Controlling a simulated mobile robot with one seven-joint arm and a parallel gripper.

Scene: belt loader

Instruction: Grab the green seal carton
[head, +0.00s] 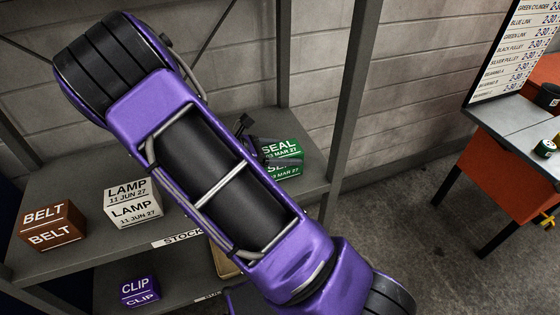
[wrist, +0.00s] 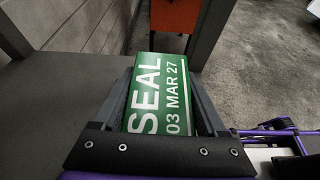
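The green seal carton (head: 284,149) stands on the upper grey shelf in the head view, partly hidden behind my purple arm. In the wrist view the carton (wrist: 160,95) shows its white SEAL and 03 MAR 27 lettering. My gripper (wrist: 160,75) has one dark finger on each side of the carton. The fingers are spread, with a narrow gap at the carton's right side near the palm; contact at the left side is hard to tell. In the head view my gripper (head: 262,148) reaches the carton's left part and covers some of it.
On the same shelf (head: 90,170), a white lamp carton (head: 132,202) and a brown belt carton (head: 50,226) stand to the left. A purple clip carton (head: 140,290) is on the shelf below. A grey upright post (head: 350,110) rises just right of the seal carton.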

